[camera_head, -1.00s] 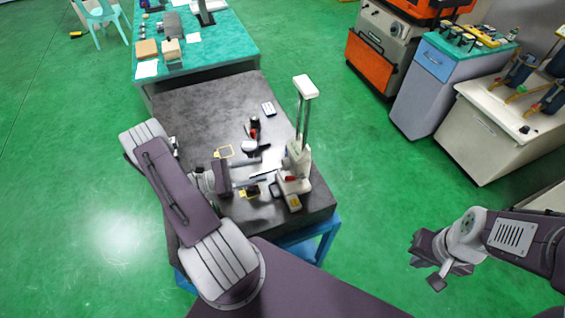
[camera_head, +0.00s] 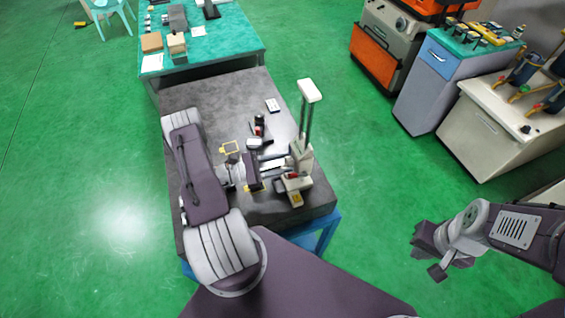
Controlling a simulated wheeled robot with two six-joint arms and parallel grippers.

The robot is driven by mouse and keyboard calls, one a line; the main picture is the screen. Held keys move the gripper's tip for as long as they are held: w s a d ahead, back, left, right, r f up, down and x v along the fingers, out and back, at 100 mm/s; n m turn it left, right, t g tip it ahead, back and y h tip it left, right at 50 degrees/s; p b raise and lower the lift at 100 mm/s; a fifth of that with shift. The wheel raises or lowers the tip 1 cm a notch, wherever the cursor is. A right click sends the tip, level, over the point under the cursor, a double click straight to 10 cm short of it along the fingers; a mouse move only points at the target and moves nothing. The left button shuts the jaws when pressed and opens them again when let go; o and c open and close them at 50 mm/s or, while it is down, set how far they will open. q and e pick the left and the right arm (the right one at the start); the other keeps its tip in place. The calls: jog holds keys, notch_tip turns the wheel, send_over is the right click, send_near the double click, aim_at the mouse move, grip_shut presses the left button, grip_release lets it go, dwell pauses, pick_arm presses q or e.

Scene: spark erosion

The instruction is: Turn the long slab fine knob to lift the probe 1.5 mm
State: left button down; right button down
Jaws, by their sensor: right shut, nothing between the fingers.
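A probe stand (camera_head: 298,178) with a white base and a tall twin-rod column (camera_head: 308,120) stands upright at the right edge of the dark slab table. It has a red part low on its front. The long slab fine knob is too small to make out and may be behind my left gripper. My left gripper (camera_head: 281,170) reaches in from the left over the table. Its fingers look apart, with their tips close to the stand's left side; contact cannot be told. My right gripper (camera_head: 430,256) is shut and empty, over the floor at the lower right.
A teal-topped table (camera_head: 235,35) stands behind. Cabinets (camera_head: 435,85) stand at the right, with open green floor between.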

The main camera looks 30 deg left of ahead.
pick_arm(q)
jog(key=shift+f+n+b, duration=0.2)
jog(key=shift+n+b, duration=0.1)
jog(key=shift+b, duration=0.1)
jog(key=shift+r, duration=0.25)
jog(key=c, duration=1.2)
grip_release()
jog(key=shift+o, duration=0.2)
jog(key=b+v, duration=0.4)
jog(key=v, duration=0.5)
jog(key=shift+f, duration=0.1)
